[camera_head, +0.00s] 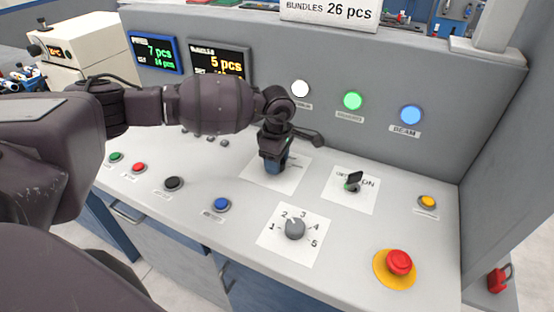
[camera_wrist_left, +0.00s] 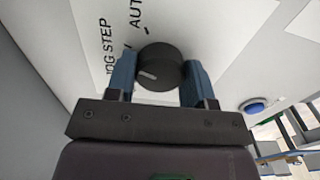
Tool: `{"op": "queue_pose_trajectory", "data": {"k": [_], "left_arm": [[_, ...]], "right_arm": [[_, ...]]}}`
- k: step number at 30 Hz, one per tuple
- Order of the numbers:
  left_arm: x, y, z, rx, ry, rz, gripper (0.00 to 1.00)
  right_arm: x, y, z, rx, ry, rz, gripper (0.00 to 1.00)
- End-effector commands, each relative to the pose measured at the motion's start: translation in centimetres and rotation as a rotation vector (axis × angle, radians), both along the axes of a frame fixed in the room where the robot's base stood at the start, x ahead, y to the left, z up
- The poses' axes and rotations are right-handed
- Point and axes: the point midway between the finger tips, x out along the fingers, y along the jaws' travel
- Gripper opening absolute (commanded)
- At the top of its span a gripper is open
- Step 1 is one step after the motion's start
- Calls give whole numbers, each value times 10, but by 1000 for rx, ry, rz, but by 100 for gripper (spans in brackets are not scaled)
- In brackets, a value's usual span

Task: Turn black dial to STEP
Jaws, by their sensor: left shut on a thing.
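The black dial (camera_wrist_left: 160,66) shows in the left wrist view, on a white plate (camera_wrist_left: 190,25) with the words JOG, STEP and AUTO. Its pale mark is on the left side, towards the JOG and STEP lettering; I cannot tell exactly which word it points at. My left gripper (camera_head: 274,166) reaches down onto the same plate (camera_head: 292,178) in the head view and hides the dial there. Its blue fingers are on either side of the dial, shut on it. My right gripper is not in view.
A black switch (camera_head: 353,182) stands to the right of the gripper. A grey numbered knob (camera_head: 295,228), a blue button (camera_head: 222,205) and a red emergency button (camera_head: 399,262) are nearer the front. Lit round lamps (camera_head: 352,101) and screens (camera_head: 155,53) are on the back panel.

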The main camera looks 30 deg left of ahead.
Motion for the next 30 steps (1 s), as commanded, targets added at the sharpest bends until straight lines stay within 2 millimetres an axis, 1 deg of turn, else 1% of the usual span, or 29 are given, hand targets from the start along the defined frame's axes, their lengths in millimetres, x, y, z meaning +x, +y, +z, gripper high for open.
{"op": "queue_pose_trajectory", "data": {"k": [2,3,7,8,16,20,23,30], "left_arm": [[0,-1,1,-2,-2,0,25],[1,-1,1,-2,-2,0,51],[0,0,1,-2,-1,0,71],[0,0,1,-2,-1,0,74],[0,0,1,-1,-1,1,74],[1,0,10,-1,-3,0,74],[1,0,24,-1,-3,0,74],[1,0,69,-1,-5,1,74]], "right_arm": [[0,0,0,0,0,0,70],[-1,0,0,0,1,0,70],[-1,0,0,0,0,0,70],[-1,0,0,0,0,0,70],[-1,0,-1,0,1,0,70],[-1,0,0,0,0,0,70],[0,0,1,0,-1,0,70],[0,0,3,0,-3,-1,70]]}}
